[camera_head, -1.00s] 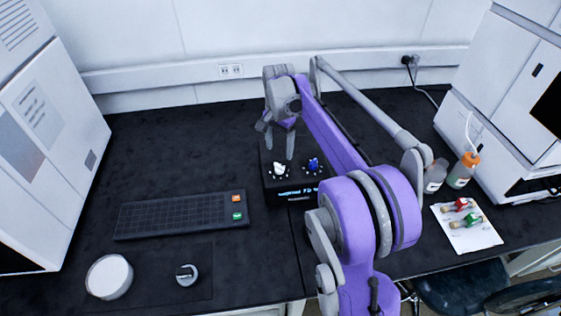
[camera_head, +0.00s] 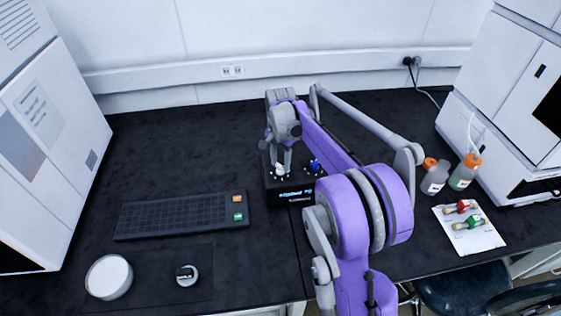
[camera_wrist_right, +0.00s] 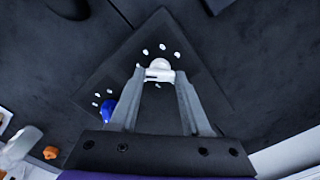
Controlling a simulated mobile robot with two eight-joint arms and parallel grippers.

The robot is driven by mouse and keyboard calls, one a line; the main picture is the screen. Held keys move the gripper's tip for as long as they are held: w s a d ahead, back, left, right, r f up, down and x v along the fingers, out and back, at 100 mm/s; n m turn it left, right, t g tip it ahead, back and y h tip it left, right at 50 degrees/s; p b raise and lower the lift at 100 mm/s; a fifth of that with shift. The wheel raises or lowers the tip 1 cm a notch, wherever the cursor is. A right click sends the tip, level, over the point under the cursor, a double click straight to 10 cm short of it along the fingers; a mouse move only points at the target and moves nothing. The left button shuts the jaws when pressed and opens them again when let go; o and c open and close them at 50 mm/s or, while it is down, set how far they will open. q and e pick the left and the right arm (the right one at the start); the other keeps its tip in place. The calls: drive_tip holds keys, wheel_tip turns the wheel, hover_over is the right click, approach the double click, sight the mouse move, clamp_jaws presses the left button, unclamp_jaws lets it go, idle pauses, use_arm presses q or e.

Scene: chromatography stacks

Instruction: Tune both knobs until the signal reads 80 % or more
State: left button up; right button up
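The black tuning box (camera_head: 269,183) stands on the bench with a white knob (camera_head: 280,169) and a blue knob (camera_head: 314,165) on top. Its front display (camera_head: 309,193) has lit blue text, too small to read surely. My right gripper (camera_head: 281,166) points down over the white knob. White dots ring both knobs. My left gripper is not in view.
A black rack (camera_head: 170,216) lies left of the box, with a white round container (camera_head: 109,277) and a small knobbed item (camera_head: 187,275) in front. Bottles (camera_head: 464,172) and a white sheet with vials (camera_head: 482,241) lie right. Large white instruments flank the bench.

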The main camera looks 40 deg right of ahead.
clamp_jaws()
drive_tip(key=shift+n, duration=0.4)
drive_tip(key=n, duration=0.3)
drive_tip(key=shift+n, duration=2.5)
drive_tip(key=o, duration=0.7)
unclamp_jaws()
drive_tip(key=shift+o, duration=0.2)
